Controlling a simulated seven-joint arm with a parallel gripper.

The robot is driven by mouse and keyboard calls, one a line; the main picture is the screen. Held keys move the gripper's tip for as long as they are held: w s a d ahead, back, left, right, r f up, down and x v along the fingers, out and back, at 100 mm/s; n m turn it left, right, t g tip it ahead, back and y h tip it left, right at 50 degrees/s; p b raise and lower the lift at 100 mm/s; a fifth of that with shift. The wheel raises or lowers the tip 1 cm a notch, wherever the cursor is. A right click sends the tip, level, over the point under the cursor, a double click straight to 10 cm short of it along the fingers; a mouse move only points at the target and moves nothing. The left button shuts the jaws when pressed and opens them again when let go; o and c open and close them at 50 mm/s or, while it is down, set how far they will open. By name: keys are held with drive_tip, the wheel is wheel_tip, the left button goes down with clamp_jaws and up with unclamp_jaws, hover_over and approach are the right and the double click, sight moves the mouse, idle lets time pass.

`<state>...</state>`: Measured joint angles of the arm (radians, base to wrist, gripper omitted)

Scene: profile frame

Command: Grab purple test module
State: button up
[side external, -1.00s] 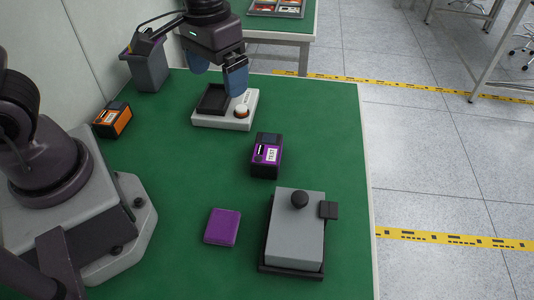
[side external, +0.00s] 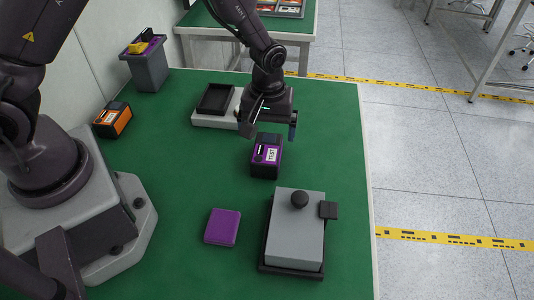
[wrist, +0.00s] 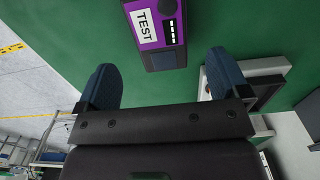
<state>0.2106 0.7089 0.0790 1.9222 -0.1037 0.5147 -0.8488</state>
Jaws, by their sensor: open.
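The purple test module (side external: 266,156) is a small dark box with a purple face and a white TEST label. It stands on the green table in the middle of the side view. In the wrist view the module (wrist: 157,32) shows at the top centre, label facing the camera, beyond the fingertips and roughly between them. My gripper (side external: 268,128) is open and empty, just above and behind the module in the side view. Its two blue fingers (wrist: 162,70) are spread wide in the wrist view and do not touch the module.
A light tray with a black recess (side external: 198,117) is partly hidden behind my gripper. A flat purple block (side external: 222,227) and a grey box with a black knob (side external: 297,235) are nearer the front. An orange module (side external: 112,119) and a grey bin (side external: 149,70) stand at left.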

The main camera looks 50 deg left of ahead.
sight(267, 148)
drive_tip(key=shift+s+f, duration=0.1)
drive_tip(key=shift+f, duration=3.05)
drive_tip(key=c, duration=1.1)
